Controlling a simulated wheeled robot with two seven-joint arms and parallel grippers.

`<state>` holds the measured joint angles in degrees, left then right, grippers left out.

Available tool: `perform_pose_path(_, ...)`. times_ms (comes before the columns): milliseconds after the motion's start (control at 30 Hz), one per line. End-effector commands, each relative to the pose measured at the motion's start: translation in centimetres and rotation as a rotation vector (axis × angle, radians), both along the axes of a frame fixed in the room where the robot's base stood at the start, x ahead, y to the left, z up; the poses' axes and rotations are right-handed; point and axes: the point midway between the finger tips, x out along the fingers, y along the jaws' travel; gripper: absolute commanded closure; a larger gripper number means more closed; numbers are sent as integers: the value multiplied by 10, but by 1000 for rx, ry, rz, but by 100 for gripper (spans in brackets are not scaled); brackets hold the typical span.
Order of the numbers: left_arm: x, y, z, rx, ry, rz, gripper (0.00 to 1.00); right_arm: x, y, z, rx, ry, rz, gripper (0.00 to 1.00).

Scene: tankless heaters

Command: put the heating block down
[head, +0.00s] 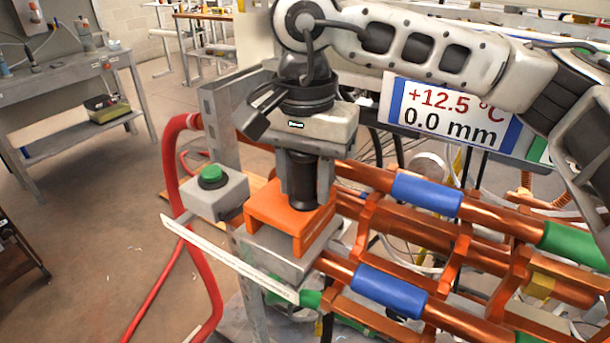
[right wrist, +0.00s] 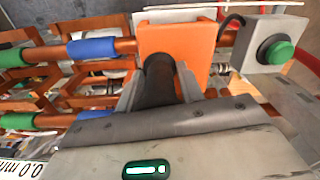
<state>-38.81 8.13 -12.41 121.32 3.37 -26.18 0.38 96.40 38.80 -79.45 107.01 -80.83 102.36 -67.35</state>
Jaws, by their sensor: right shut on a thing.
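The heating block is an orange, channel-shaped piece (head: 285,213) with a dark upright handle. My right gripper (head: 308,190) is shut on that handle, pointing down from above. The block is over a grey metal plate (head: 270,250) at the left end of the copper pipes; I cannot tell whether it touches the plate. In the right wrist view the orange block (right wrist: 192,42) lies beyond the dark handle (right wrist: 158,80), which sits between the fingers. The block's underside is hidden. My left gripper is not in view.
A grey box with a green button (head: 210,177) stands just left of the block. A white scale strip (head: 230,260) runs in front. Copper pipes with blue sleeves (head: 428,195) extend right. A display (head: 448,112) reads +12.5 °C and 0.0 mm. A red hose (head: 170,160) hangs at left.

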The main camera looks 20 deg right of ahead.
Motion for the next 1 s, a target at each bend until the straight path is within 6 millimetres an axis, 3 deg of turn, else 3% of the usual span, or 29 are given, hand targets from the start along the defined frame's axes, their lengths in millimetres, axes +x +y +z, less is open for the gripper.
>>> perform_pose_path(233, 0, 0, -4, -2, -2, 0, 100, 0, 0, -3, 2, -3, -1, 100)
perform_pose_path(267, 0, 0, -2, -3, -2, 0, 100, 0, 0, -3, 0, 0, -1, 57)
perform_pose_path(333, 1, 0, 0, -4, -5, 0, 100, 0, 0, -2, -1, 1, -1, 41)
perform_pose_path(733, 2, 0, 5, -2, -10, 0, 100, 0, 0, 7, 0, -1, -1, 41)
perform_pose_path(1000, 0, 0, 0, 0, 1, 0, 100, 0, 1, 61, 1, -4, 0, 41)
